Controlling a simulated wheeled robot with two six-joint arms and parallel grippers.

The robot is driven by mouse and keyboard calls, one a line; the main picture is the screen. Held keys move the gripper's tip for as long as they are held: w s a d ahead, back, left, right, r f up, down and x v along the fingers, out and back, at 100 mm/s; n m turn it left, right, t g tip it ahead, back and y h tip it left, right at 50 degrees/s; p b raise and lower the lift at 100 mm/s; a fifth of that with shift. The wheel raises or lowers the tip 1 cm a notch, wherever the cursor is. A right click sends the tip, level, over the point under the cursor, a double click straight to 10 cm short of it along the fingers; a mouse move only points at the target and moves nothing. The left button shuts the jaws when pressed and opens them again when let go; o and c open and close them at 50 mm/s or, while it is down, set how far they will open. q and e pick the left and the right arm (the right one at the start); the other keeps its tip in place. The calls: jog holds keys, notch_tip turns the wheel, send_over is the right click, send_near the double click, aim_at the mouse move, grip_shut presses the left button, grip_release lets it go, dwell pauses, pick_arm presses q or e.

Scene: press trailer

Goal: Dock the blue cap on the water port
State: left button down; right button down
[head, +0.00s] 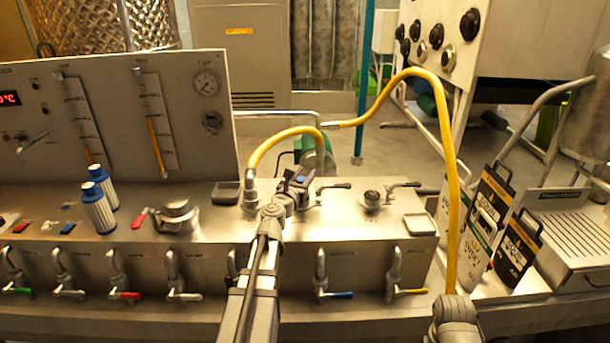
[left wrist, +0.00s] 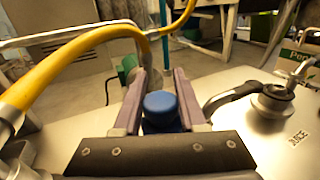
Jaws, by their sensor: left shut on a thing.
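The blue cap (left wrist: 160,108) sits between the two fingers of my left gripper (left wrist: 160,95) in the left wrist view. In the head view my left gripper (head: 298,180) is shut on it, over the steel deck, and a bit of the blue cap (head: 299,181) shows between the fingers. I cannot tell whether the cap touches a port, because whatever lies beneath it is hidden. A yellow hose (head: 277,145) rises from a fitting just left of the gripper. No right gripper fingers show.
A valve with a black knob (head: 372,197) stands right of my left gripper. Two blue-and-white cartridges (head: 98,208) stand left of a red-handled valve (head: 177,214). A second yellow hose (head: 447,140) arches down at right. Several taps line the front.

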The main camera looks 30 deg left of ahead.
pick_arm(q)
jog(key=shift+f+b, duration=0.4)
jog(key=shift+f, duration=0.1)
pick_arm(e)
jog(key=shift+f, duration=0.45)
pick_arm(q)
jog(key=c, duration=0.8)
grip_release()
jog(key=shift+o, duration=0.2)
